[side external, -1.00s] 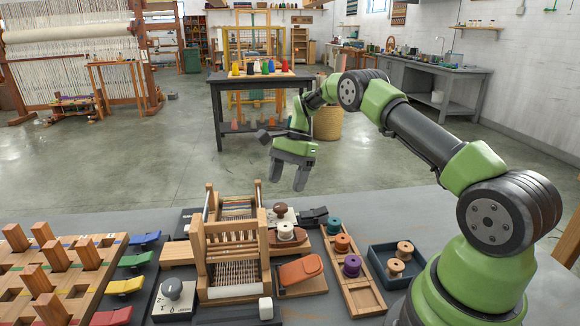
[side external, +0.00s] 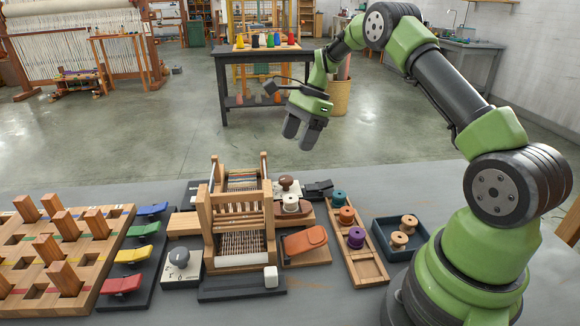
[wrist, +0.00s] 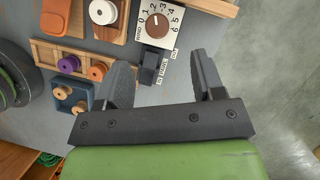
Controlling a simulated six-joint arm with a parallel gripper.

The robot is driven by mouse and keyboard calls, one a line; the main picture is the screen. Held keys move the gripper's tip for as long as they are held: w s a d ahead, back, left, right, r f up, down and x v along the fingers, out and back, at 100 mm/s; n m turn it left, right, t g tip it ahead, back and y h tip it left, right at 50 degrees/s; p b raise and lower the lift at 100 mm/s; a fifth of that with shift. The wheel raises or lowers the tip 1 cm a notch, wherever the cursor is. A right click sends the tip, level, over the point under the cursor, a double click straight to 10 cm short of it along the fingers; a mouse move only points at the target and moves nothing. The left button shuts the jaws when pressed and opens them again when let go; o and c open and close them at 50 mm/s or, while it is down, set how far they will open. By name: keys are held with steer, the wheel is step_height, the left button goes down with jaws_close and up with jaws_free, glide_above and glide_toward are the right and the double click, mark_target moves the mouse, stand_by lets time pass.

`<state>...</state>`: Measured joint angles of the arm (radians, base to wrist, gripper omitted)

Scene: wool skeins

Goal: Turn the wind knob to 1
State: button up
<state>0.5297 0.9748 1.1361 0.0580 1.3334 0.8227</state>
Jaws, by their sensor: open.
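The wind knob is a brown round knob (wrist: 157,25) on a white dial plate (wrist: 176,17) marked 0 to 6, at the top of the wrist view. A small pale mark shows on the knob; I cannot read exactly which number it points at. In the side view the brown knob (side external: 286,183) sits behind the loom's right side, partly hidden by a white spool. My gripper (side external: 299,140) is open and empty, above and beyond the table's far edge. In the wrist view my gripper's fingers (wrist: 160,60) are spread apart, with the knob beyond their tips, not touched.
A dark switch block (wrist: 151,66) lies beside the dial. A wooden tray (side external: 369,268) with spools and a blue tray (side external: 384,244) stand to the right. A miniature loom (side external: 236,262) stands left of the knob. Another plate with a grey knob (side external: 180,257) is front left.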

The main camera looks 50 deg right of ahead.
mark_target(287, 178)
steer(key=a+f+m, duration=0.1)
steer(key=f, duration=0.2)
steer(key=a+f+m+t, duration=0.1)
steer(key=f+m, duration=0.1)
steer(key=f, duration=0.1)
steer(key=a+f+m+h, duration=0.1)
steer(key=f, duration=0.2)
steer(key=shift+w+a+f+m, duration=0.1)
steer(key=shift+w+m, duration=0.15)
steer(key=shift+m, duration=0.15)
steer(key=c, duration=0.9)
